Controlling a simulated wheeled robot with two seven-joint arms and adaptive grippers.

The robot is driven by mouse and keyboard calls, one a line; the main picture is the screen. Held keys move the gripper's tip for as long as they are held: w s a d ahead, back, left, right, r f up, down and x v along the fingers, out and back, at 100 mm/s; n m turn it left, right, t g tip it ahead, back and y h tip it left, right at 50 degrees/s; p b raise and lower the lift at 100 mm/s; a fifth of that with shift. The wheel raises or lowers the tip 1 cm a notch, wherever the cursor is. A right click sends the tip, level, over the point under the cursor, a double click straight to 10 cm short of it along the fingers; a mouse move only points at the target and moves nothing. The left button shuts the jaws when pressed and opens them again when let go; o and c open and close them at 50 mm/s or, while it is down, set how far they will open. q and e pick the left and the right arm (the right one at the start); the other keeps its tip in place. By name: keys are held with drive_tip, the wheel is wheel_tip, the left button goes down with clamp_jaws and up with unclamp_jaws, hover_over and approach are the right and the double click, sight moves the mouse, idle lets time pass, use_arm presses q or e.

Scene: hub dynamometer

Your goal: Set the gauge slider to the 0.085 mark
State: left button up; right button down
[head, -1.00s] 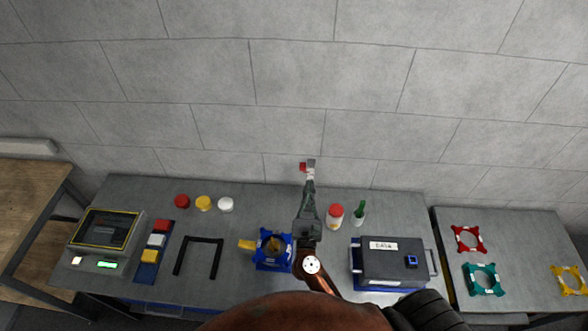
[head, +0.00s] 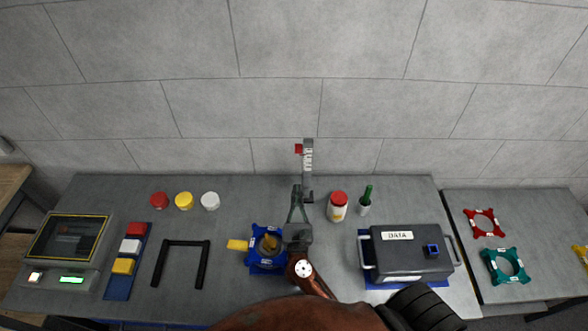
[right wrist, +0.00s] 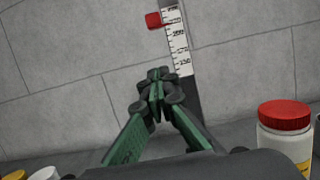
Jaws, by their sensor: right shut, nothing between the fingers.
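The gauge is an upright white scale strip (head: 308,157) with black marks, standing at the back edge of the bench by the wall. It also shows in the right wrist view (right wrist: 178,45), its top cut off. The red slider (head: 299,149) sticks out from the scale's left side near its top; it is also in the right wrist view (right wrist: 154,20). The scale's numbers are too small to read surely. My right gripper (head: 300,189) is shut and empty, its fingertips (right wrist: 156,78) below the slider and in front of the gauge's lower part. My left gripper is out of view.
A red-capped jar (head: 338,207) and green bottle (head: 366,198) stand right of the gripper. A grey DATA case (head: 405,255) lies right front. A blue fixture (head: 267,262) is close to my right arm. Red, yellow and white caps (head: 184,200) stand left.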

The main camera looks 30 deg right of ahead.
sight(299, 149)
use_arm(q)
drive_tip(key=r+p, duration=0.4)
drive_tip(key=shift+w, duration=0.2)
use_arm(e)
drive_tip(key=w+d+r, duration=0.5)
drive_tip(key=w, duration=0.3)
drive_tip(key=shift+r, duration=0.3)
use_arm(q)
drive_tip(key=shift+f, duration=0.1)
use_arm(e)
drive_tip(key=shift+w+d, duration=0.1)
drive_tip(key=shift+w, duration=0.05)
use_arm(q)
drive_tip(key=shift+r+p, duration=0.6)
drive_tip(key=shift+p, duration=0.25)
use_arm(e)
drive_tip(key=shift+r, duration=0.55)
